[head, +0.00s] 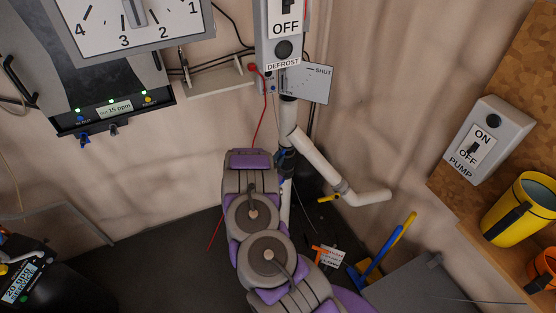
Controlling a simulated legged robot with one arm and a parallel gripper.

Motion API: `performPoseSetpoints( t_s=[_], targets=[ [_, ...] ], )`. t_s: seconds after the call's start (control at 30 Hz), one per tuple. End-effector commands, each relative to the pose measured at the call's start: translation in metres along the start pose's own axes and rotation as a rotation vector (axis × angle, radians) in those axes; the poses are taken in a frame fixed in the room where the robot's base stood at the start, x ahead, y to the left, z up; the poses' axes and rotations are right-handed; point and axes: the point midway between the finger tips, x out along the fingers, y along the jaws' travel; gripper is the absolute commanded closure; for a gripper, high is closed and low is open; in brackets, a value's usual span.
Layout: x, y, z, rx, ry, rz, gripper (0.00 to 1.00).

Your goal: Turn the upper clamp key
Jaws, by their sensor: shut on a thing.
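A dark clamp (286,160) with bluish parts sits on the upright white pipe (289,112), just right of the far end of my arm. It is small and partly covered, and I cannot make out an upper clamp key on it. My purple and grey arm reaches up from the bottom centre, and its far end is close to the pipe. My gripper is hidden behind the arm, so its fingers and any contact with the key do not show.
A DEFROST switch box (283,40) and a SHUT plate (308,83) are above the clamp. The pipe bends right to a white elbow (360,198). A red wire runs left of it.

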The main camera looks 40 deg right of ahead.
Motion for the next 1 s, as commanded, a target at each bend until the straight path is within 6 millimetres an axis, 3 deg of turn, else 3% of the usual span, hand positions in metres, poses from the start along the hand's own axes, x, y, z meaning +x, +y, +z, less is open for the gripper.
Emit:
performPoseSetpoints(
  t_s=[0.33,0.37,0.6,0.87,1.0],
  targets=[
    [0.0,0.0,0.0,0.001,-0.002,0.0,1.0],
    [0.0,0.0,0.0,0.001,-0.002,0.0,0.83],
    [0.0,0.0,0.0,0.001,-0.001,0.001,0.6],
    [-0.001,0.001,0.0,0.001,-0.001,0.001,0.6],
    [-0.011,0.0,0.0,0.0,-0.003,0.002,0.6]
  ],
)
